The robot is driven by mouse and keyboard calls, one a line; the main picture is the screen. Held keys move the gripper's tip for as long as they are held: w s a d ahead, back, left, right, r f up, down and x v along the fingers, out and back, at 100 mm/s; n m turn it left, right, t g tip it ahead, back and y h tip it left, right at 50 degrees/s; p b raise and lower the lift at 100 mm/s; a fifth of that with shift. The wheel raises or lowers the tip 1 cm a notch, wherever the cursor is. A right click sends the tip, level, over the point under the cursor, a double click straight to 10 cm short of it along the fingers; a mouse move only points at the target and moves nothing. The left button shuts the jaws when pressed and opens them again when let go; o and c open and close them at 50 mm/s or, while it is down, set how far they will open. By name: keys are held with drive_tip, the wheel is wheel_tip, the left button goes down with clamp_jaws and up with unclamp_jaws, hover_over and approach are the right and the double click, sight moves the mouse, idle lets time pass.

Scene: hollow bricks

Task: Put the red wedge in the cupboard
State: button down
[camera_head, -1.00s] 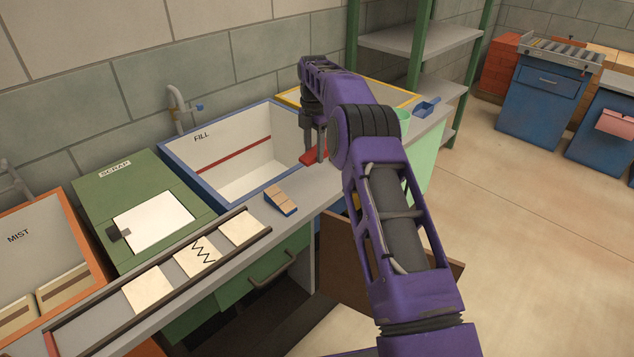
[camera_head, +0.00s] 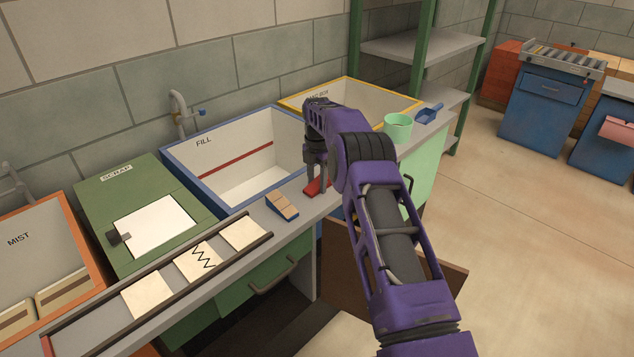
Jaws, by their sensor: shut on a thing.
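My gripper (camera_head: 318,179) points down over the grey counter between the FILL basin and the front edge. It is shut on the red wedge (camera_head: 317,188), which shows partly below the fingers. I cannot tell whether the wedge touches the counter or hangs just above it. Below the counter, a brown panel (camera_head: 340,251) stands out on both sides of my arm and looks like an open cupboard door. My arm hides its middle, and the cupboard's inside behind it is not clearly seen.
The FILL basin (camera_head: 238,165) is behind. A green cup (camera_head: 397,127) and a blue scoop (camera_head: 429,114) stand at the right. A rail with several tiles (camera_head: 198,263) runs left. A green drawer (camera_head: 264,276) is below.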

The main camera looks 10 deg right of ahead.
sight(317, 183)
drive_tip(key=shift+f, duration=0.1)
drive_tip(key=shift+c, duration=1.7)
unclamp_jaws()
wheel_tip(317, 183, up, 12)
drive_tip(key=p, duration=0.1)
drive_tip(key=shift+p, duration=0.3)
